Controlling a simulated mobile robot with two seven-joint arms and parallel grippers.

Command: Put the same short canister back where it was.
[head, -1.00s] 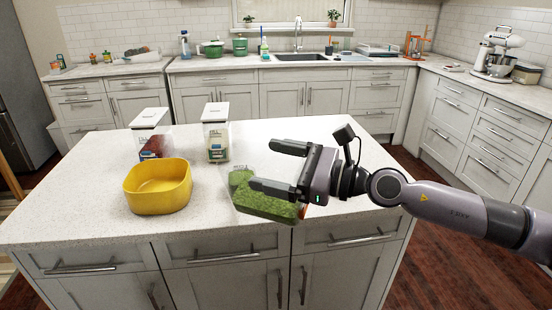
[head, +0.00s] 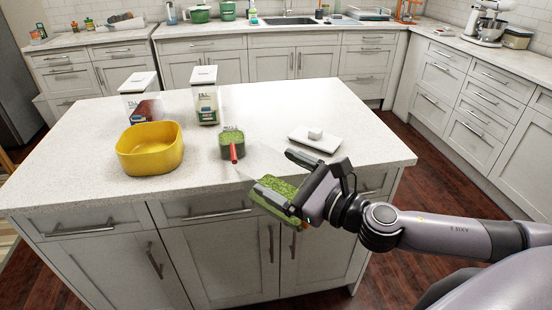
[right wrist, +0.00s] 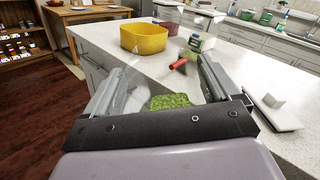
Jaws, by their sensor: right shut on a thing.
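The short canister (head: 272,197) is clear, with green contents. My right gripper (head: 275,170) is shut on it and holds it in the air around the island's front edge. In the right wrist view, its green contents (right wrist: 170,101) show between the two fingers. Its clear walls are hard to make out, so I cannot tell its exact tilt. A white lid with a knob (head: 315,139) lies on the island top, right of the gripper; it also shows in the right wrist view (right wrist: 275,108). My left gripper is not in view.
A measuring cup with green contents and red handle (head: 232,144) stands on the island (head: 360,130). A yellow bowl (head: 150,148) is to its left. Two taller white-lidded canisters (head: 205,100) (head: 140,97) stand behind.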

